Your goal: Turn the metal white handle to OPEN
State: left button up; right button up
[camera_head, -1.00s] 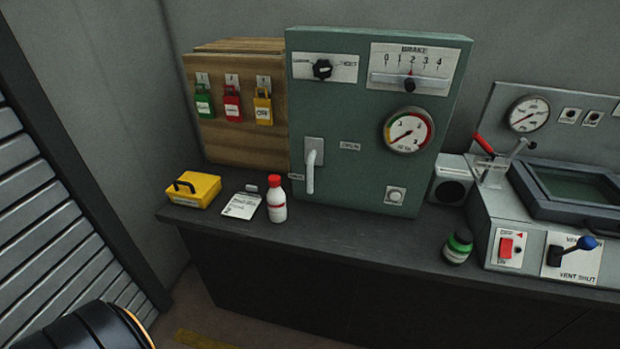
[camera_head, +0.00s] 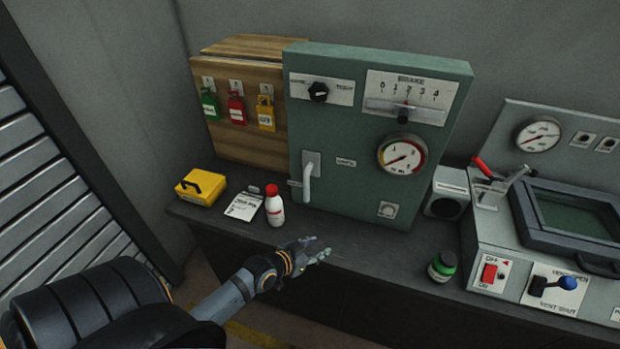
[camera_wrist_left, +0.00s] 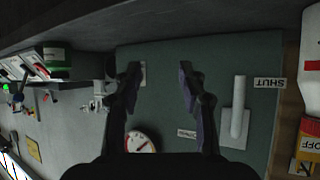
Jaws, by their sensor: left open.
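The white metal handle (camera_head: 307,183) hangs straight down from its plate (camera_head: 312,160) on the front of the green panel box (camera_head: 355,125). The handle also shows in the left wrist view (camera_wrist_left: 238,110), upside down, with its free end beside the SHUT label (camera_wrist_left: 268,83). Another small label (camera_head: 346,162) sits to the right of the handle's plate; its text is hard to read. My left gripper (camera_head: 318,251) is open and empty, in front of the counter edge, below the handle and apart from it. Its two fingers (camera_wrist_left: 160,78) show spread in the left wrist view. My right gripper is not in view.
A white bottle with a red cap (camera_head: 274,207), a paper note (camera_head: 244,206) and a yellow box (camera_head: 201,187) stand on the counter left of the handle. A green jar (camera_head: 442,267) stands to the right. The counter (camera_head: 345,232) below the handle is clear.

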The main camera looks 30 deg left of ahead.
pick_arm(q)
jog(key=w+a+r+t, duration=0.2)
jog(key=w+a, duration=0.1)
jog(key=n+t+y, duration=0.3)
jog(key=t, duration=0.1)
send_near(305, 190)
jog(key=w+b, duration=0.1)
jog(key=w, duration=0.4)
jog(key=w+b, duration=0.2)
jog(key=w, duration=0.3)
jog(key=shift+w+a, duration=0.2)
jog(key=shift+w, duration=0.35)
jog(key=shift+r, duration=0.1)
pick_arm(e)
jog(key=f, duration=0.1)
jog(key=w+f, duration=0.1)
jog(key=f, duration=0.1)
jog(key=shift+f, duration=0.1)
pick_arm(q)
jog(key=shift+c, duration=0.4)
grip_shut()
